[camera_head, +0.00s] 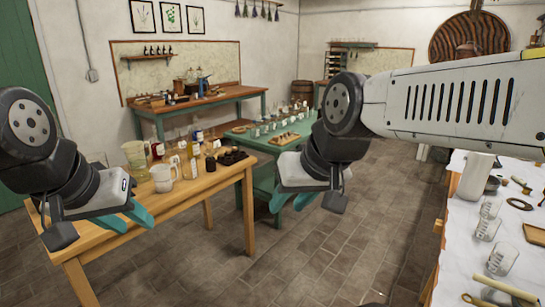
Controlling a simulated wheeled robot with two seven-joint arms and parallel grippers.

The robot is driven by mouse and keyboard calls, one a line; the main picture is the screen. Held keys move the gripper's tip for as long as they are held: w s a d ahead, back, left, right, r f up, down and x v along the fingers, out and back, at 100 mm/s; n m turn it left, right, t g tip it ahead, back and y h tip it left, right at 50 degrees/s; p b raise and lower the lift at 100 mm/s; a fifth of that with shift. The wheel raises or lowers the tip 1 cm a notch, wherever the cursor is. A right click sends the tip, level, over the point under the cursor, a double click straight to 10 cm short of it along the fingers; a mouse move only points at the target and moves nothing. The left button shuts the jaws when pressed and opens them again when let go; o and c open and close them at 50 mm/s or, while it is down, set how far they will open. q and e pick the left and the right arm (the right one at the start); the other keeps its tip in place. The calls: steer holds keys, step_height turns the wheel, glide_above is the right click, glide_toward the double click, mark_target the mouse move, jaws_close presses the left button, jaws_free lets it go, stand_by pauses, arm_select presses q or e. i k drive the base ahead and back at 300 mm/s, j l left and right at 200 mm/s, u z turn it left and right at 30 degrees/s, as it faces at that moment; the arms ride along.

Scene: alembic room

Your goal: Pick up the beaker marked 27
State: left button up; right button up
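Several clear glass beakers with small markings stand on the white-covered table at right: a rear one (490,207), a middle one (487,229) and a front one (502,259). Their markings are too small to read, so I cannot tell which is 27. Small labelled glass vessels (257,131) also stand on the green table; their labels are unreadable too. My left gripper (128,220) is empty in front of the wooden table, its teal fingers apart. My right gripper (291,202) is empty over the floor between the tables, its fingers apart. Both are well left of the right table.
The wooden table (200,187) at left holds jugs, bottles and a dark rack. The green table (263,142) behind it carries a tray. The white-covered table (457,235) at right also holds a white cylinder (474,177) and rods. Tiled floor (345,240) between them is clear.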

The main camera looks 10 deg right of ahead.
mark_target(492, 203)
steer(key=i+l+z, duration=0.15)
steer(key=i+z, duration=0.25)
steer(key=i, duration=0.15)
steer(key=i+z, duration=0.4)
steer(key=i, duration=0.15)
steer(key=i+j+z, duration=0.2)
steer(key=i+z, duration=0.2)
steer(key=i+j+z, duration=0.4)
steer(key=i, duration=0.25)
steer(key=i+l+z, duration=0.15)
steer(key=i+z, duration=0.45)
steer(key=z, duration=0.2)
steer(key=i+z, duration=0.4)
steer(key=i+l+z, duration=0.15)
steer(key=i, duration=0.25)
